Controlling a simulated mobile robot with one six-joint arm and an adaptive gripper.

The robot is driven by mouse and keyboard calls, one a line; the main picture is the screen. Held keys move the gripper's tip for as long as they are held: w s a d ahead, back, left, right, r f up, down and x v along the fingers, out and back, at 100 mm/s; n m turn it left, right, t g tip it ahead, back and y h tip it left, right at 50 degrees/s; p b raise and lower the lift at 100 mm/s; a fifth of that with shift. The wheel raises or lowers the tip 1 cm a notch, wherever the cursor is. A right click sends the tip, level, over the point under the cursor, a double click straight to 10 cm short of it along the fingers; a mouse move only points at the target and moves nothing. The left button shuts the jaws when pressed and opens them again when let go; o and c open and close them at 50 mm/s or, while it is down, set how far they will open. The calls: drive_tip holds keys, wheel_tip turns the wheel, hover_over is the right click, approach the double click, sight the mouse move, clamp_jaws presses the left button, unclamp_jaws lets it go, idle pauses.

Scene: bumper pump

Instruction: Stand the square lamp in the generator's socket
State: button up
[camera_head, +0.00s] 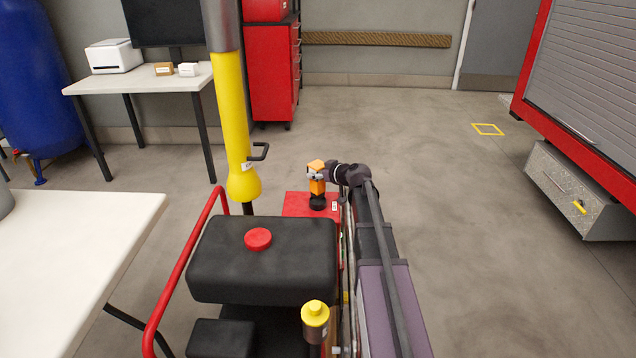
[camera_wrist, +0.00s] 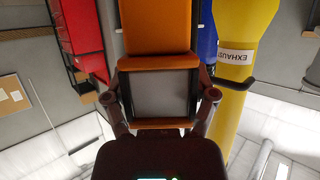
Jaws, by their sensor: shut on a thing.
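The square lamp (camera_head: 317,186) is an orange, box-shaped body with a lighter orange top, held upright. My gripper (camera_head: 318,176) reaches it from the right and is shut on it near its upper part. In the wrist view the gripper (camera_wrist: 162,98) has one finger on each side of the orange lamp (camera_wrist: 155,25), around a grey panel with orange edges. A black round piece (camera_head: 317,202), which looks like the socket, is directly under the lamp on the red generator top (camera_head: 296,203). I cannot tell whether lamp and socket touch, or whether the lamp is seated.
A yellow exhaust pipe (camera_head: 233,120) with a black hook stands left of the lamp. A black tank with a red cap (camera_head: 258,239) and a red rail (camera_head: 185,270) are nearer. A white table (camera_head: 80,220) is at left.

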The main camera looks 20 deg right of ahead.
drive_tip(key=shift+f+b, duration=1.25)
drive_tip(key=shift+f, duration=0.25)
drive_tip(key=shift+f, duration=0.15)
drive_tip(key=o, duration=1.2)
drive_tip(key=shift+r, duration=0.25)
drive_tip(key=p+v, duration=0.4)
drive_tip(key=v, duration=0.8)
drive_tip(key=shift+p, duration=0.3)
